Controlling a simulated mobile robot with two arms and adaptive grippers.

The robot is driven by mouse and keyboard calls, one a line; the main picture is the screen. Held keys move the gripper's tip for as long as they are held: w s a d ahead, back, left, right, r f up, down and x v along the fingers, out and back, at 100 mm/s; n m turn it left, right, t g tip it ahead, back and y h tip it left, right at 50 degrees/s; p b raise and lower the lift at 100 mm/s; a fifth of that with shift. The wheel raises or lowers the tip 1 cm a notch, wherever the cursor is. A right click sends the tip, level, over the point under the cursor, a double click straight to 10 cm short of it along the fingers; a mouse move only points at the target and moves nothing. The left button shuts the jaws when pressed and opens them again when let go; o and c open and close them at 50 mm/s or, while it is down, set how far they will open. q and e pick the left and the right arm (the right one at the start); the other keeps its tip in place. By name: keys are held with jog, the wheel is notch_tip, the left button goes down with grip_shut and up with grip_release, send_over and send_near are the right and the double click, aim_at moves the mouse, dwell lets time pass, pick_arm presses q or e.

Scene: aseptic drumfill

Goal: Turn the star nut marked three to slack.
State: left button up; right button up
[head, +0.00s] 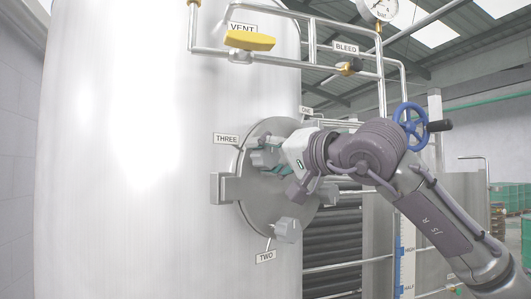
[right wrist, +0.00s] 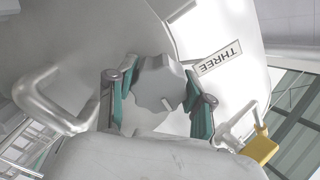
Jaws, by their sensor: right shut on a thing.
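The star nut marked three (right wrist: 158,82) is a grey lobed knob beside the THREE label (right wrist: 218,57) in the right wrist view. In the head view the THREE label (head: 227,139) is at the upper left of the round hatch (head: 262,205) on the tank. My right gripper (right wrist: 160,100) has its teal-padded fingers on both sides of the nut and is shut on it. In the head view my right gripper (head: 268,160) partly hides the nut. My left gripper is not in view.
A second star nut (head: 287,229) is by the TWO label (head: 265,256). Above are pipes with a yellow VENT handle (head: 250,40), a BLEED valve (head: 350,67) and a gauge (head: 380,8). A blue handwheel (head: 409,125) stands behind my right arm. The tank wall (head: 130,150) is bare at left.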

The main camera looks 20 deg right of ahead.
jog(key=shift+f+n, duration=0.1)
jog(key=shift+n, duration=0.5)
jog(key=o, duration=1.2)
jog(key=shift+c, duration=0.2)
jog(key=shift+s, duration=0.1)
jog(key=v, duration=1.1)
jog(key=shift+s+d, duration=0.2)
jog(key=shift+s, duration=0.15)
